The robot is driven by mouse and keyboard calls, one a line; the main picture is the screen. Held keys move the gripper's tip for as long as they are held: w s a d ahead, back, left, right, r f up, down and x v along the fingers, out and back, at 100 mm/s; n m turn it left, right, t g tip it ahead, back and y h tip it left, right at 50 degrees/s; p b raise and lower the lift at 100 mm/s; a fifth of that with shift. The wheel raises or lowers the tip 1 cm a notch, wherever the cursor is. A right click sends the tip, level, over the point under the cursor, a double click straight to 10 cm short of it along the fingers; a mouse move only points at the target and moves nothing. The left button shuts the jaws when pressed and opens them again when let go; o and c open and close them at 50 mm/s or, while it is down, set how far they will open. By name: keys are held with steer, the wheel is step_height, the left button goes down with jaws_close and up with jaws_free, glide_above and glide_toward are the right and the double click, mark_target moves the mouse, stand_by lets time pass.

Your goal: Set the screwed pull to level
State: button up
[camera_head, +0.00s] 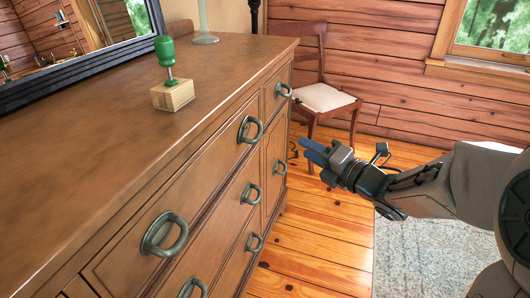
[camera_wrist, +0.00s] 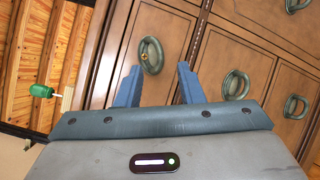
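A pull with a small brass-coloured screw showing at its middle, the screwed pull (camera_wrist: 151,56), is on a narrow drawer front in the wrist view. It looks like the upper far pull (camera_head: 283,90) in the head view, where its tilt is hard to judge. My gripper (camera_head: 311,151) is in front of the dresser's far end, lower than that pull and apart from it. In the wrist view its two blue fingers (camera_wrist: 157,86) are spread with nothing between them, and the pull shows beyond the gap.
The brown dresser (camera_head: 110,120) has several other ring pulls. On its top, a green-handled screwdriver (camera_head: 164,52) stands in a wooden block (camera_head: 173,95), near a mirror. A chair (camera_head: 323,97) stands beyond the dresser. The floor in front is open, with a grey rug (camera_head: 415,260).

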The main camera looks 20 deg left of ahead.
steer(key=w+a+f+n+g+y+b, duration=0.1)
steer(key=w+a, duration=0.4)
steer(key=a, duration=0.8)
steer(key=shift+w+a+n+b, duration=0.2)
steer(key=shift+n+b, duration=0.2)
steer(key=shift+b, duration=0.45)
jaws_close()
